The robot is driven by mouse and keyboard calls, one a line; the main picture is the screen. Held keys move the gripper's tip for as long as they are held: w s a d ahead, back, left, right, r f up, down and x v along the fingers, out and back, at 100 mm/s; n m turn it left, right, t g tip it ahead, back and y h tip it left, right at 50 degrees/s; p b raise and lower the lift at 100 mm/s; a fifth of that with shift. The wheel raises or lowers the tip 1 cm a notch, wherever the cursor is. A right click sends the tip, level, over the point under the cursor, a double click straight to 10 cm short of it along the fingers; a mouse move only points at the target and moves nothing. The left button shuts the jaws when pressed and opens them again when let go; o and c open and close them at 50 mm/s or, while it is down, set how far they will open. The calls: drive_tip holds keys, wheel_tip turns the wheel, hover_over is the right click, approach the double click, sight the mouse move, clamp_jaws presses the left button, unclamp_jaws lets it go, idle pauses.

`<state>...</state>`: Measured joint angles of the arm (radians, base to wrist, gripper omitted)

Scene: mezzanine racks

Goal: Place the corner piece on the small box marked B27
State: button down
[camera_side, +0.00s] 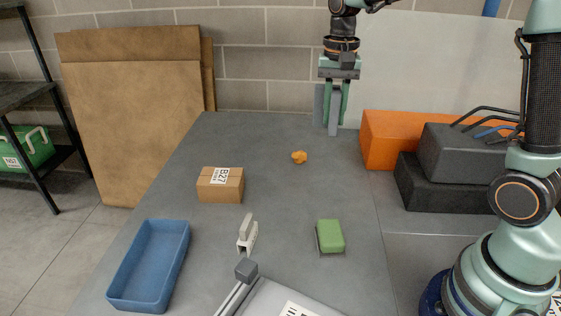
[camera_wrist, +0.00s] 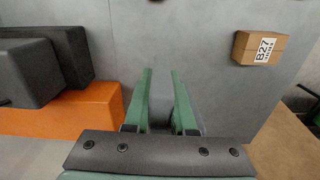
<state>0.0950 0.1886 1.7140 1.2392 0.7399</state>
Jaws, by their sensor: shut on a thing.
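My gripper (camera_side: 333,116) is shut on a grey angled piece (camera_side: 335,112), which looks like the corner piece. Its plates hang upright between and beside the green fingers, above the far end of the table. In the wrist view the gripper (camera_wrist: 161,76) shows the grey piece (camera_wrist: 187,108) at its right finger; part is hidden by the fingers. The small brown box marked B27 (camera_side: 206,189) stands closed on the table, nearer and left of my gripper, with nothing on it. It also shows at the upper right of the wrist view (camera_wrist: 247,50).
An orange lump (camera_side: 299,157) lies between gripper and box. An orange block (camera_side: 385,140) and dark cases (camera_side: 455,155) stand right. A blue tray (camera_side: 117,293), a pale clip-like object (camera_side: 248,238) and a green block (camera_side: 331,236) are nearer. Cardboard sheets (camera_side: 135,120) lean left.

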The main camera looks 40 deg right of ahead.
drive_tip(key=w+a+f, duration=0.2)
drive_tip(key=w+a, duration=0.7)
hover_over(222, 185)
drive_tip(key=s+d, duration=0.2)
drive_tip(key=s, duration=0.1)
wheel_tip(222, 185, down, 12)
drive_tip(key=shift+w+n, duration=0.2)
drive_tip(key=shift+n, duration=0.1)
drive_tip(key=shift+d+f, duration=0.1)
drive_tip(key=c, duration=0.7)
unclamp_jaws()
drive_tip(key=shift+c, duration=0.2)
